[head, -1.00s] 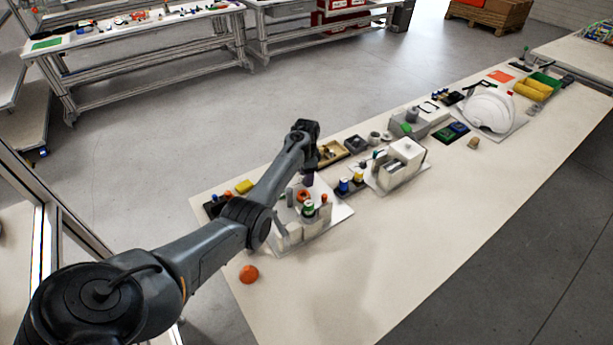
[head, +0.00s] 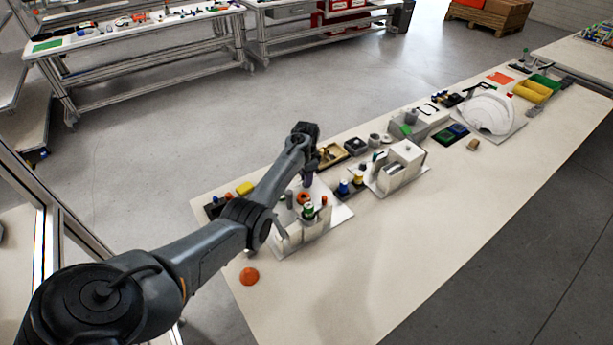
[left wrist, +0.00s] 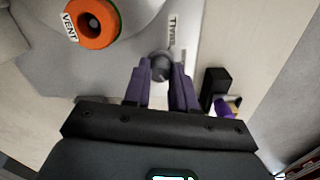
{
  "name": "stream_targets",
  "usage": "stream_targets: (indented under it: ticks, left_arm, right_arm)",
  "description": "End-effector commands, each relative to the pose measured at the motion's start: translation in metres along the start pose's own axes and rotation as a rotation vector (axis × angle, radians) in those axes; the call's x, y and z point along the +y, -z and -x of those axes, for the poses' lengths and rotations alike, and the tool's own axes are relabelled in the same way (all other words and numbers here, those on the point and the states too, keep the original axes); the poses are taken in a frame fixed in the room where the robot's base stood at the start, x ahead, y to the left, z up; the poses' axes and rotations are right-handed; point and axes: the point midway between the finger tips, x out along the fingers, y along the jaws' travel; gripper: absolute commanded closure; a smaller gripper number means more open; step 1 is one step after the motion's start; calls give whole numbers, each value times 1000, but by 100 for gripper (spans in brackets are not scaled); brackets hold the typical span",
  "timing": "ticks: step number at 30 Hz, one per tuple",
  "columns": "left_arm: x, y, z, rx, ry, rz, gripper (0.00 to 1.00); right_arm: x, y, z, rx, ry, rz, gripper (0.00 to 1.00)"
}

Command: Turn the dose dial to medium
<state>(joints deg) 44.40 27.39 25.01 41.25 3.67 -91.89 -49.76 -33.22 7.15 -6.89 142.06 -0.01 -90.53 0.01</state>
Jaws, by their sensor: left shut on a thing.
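My left gripper (left wrist: 161,76) points down at a light panel, its purple fingers closed on a small grey knob (left wrist: 161,60). A label, partly readable as "TIM…", lies beside the knob. An orange ring (left wrist: 92,24) labelled "VENT" is to the upper left, apart from the fingers. In the head view my left gripper (head: 308,178) is low over the back of the near white fixture (head: 335,213), where the orange ring also shows. No dose label or medium mark is readable, so I cannot tell which part is the dose dial. My right gripper is not in view.
A green-topped cylinder (head: 308,210) stands on the same fixture. A black block (left wrist: 215,88) is close right of the fingers. A second white fixture (head: 402,165) and a white helmet shell (head: 488,110) stand farther along the table.

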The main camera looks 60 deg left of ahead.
Motion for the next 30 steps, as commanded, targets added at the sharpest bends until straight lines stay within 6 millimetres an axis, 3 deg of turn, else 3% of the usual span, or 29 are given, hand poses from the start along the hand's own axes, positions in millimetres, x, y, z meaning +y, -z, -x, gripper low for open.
stream_targets:
  ticks: [15, 30]
  left_arm:
    - [0, 0, 3, -2, -2, 405, 100]
    - [0, 1, 1, 0, -1, 829, 100]
  right_arm:
    - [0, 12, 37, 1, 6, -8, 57]
    - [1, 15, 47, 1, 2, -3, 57]
